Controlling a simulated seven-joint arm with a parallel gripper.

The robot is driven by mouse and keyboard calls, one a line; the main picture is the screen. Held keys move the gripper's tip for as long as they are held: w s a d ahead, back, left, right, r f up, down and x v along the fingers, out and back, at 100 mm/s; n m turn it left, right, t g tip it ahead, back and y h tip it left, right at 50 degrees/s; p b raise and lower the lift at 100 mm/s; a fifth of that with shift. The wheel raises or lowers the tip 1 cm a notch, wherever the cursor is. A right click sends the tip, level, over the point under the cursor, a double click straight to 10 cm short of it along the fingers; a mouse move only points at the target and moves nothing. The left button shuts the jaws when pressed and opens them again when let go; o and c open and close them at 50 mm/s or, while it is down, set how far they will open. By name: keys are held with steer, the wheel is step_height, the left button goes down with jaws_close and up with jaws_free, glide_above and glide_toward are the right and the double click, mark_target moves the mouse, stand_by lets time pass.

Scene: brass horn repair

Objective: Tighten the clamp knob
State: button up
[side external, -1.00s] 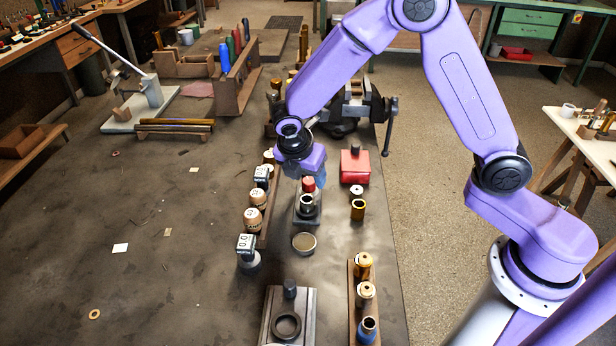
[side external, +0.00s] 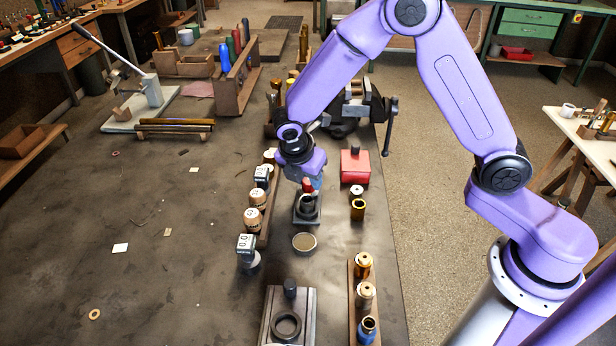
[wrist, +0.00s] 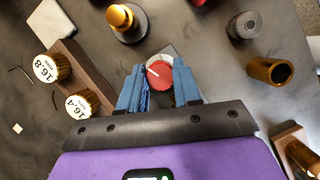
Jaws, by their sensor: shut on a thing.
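The clamp knob (wrist: 159,72) is a round red knob with a white line on top. It sits between the two blue fingers of my gripper (wrist: 159,84), which is shut on its sides. In the side view the red knob (side external: 308,184) shows partly below my gripper (side external: 309,181), above a dark clamp block (side external: 307,214) with a dark ring at its front. The fingers hide much of the clamp in the wrist view.
A wooden rack with marked gauges (side external: 252,219) stands close on the left. A red box (side external: 355,166) and a brass tube (side external: 358,210) stand on the right. A shallow round dish (side external: 304,242) lies in front. The bench farther left is mostly clear.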

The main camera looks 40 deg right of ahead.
steer(key=m+g, duration=0.1)
steer(key=m, duration=0.1)
steer(key=m+g, duration=0.1)
steer(key=m, duration=0.2)
steer(key=shift+w, duration=0.15)
steer(key=m+g, duration=0.1)
steer(key=m, duration=0.3)
steer(key=shift+m+g, duration=0.4)
stand_by(0.4)
steer(key=o, duration=1)
steer(key=shift+o, duration=0.3)
steer(key=v, duration=0.8)
steer(key=shift+w+d, duration=0.15)
steer(key=shift+d, duration=0.05)
